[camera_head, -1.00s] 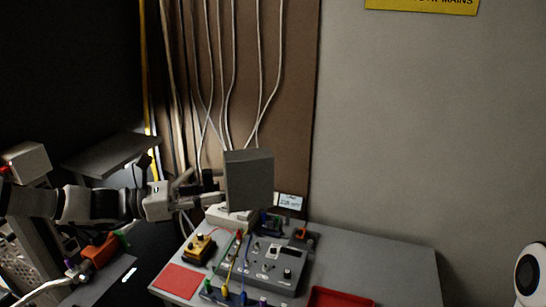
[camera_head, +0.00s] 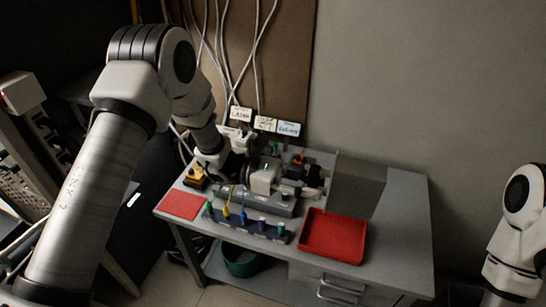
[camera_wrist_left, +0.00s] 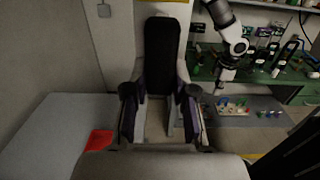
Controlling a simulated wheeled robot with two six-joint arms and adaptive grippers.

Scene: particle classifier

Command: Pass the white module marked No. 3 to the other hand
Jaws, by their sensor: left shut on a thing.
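The module, a large plain grey-white box (camera_head: 360,188), hangs above the right part of the bench in the head view. My left gripper (camera_head: 318,182) reaches it from the left and is shut on its left side. I cannot read a number on the box. A broad grey surface along the bottom of the left wrist view may be the box, but I cannot tell. My right arm shows at the head view's right edge, its gripper out of frame. In the left wrist view my right gripper (camera_wrist_left: 219,88) is small and dark, apart from the box.
The bench (camera_head: 407,225) holds a red tray (camera_head: 331,236), a red mat (camera_head: 181,204), a row of coloured plugs and a grey console partly behind my left arm. Three label cards stand behind. The bench's right end is clear. A black, purple-edged seat-like object (camera_wrist_left: 162,55) stands ahead.

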